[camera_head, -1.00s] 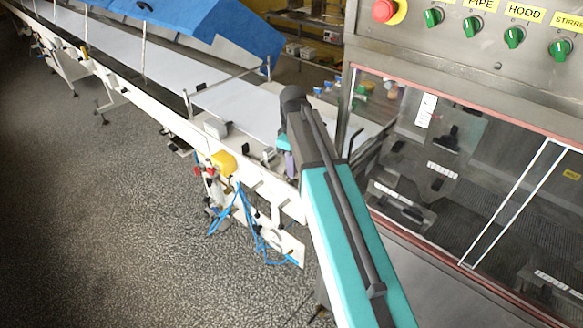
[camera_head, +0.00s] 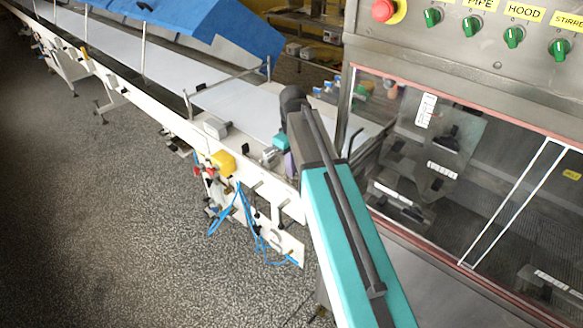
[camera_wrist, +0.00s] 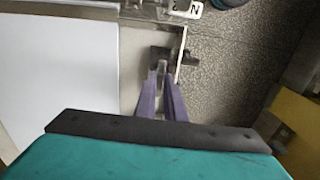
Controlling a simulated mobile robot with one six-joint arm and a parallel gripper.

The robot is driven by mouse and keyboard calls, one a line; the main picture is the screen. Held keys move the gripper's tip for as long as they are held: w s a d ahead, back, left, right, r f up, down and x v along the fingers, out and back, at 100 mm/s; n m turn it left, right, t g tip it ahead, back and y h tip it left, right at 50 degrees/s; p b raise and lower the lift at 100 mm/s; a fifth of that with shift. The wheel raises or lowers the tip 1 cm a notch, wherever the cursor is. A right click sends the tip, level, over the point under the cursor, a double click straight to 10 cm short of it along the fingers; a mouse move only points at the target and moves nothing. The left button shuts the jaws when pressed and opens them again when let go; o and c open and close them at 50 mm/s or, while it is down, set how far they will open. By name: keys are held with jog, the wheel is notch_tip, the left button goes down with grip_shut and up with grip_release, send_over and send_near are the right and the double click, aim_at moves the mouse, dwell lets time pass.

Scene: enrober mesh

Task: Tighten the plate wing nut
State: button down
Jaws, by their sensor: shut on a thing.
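My gripper (camera_wrist: 161,70) shows in the wrist view as two purple fingers reaching away from the teal and black wrist. Their tips are close together on a small greyish piece, the wing nut (camera_wrist: 161,65), which they mostly hide. A dark bracket or plate (camera_wrist: 190,56) lies just beyond and beside the tips, at the white belt's edge. In the head view my gripper (camera_head: 271,156) is at the near side rail of the conveyor, partly hidden by my arm. The wing nut cannot be made out there.
The white conveyor belt (camera_head: 165,75) runs to the upper left under a blue hood (camera_head: 215,25). A yellow box (camera_head: 223,161) and blue hoses (camera_head: 240,215) hang on the rail. A steel cabinet (camera_head: 470,95) with windows stands at right. The speckled floor is open at left.

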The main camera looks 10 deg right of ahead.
jog(key=shift+s+f, duration=0.1)
jog(key=shift+s, duration=0.05)
jog(key=c, duration=1.8)
grip_release()
jog(key=shift+c, duration=0.2)
jog(key=shift+r, duration=0.25)
jog(key=shift+w+r, duration=0.2)
jog(key=shift+r, duration=0.25)
notch_tip(320, 180, up, 13)
jog(key=b, duration=0.3)
jog(key=shift+f+b, duration=0.2)
jog(key=shift+b, duration=0.15)
jog(key=shift+s, duration=0.1)
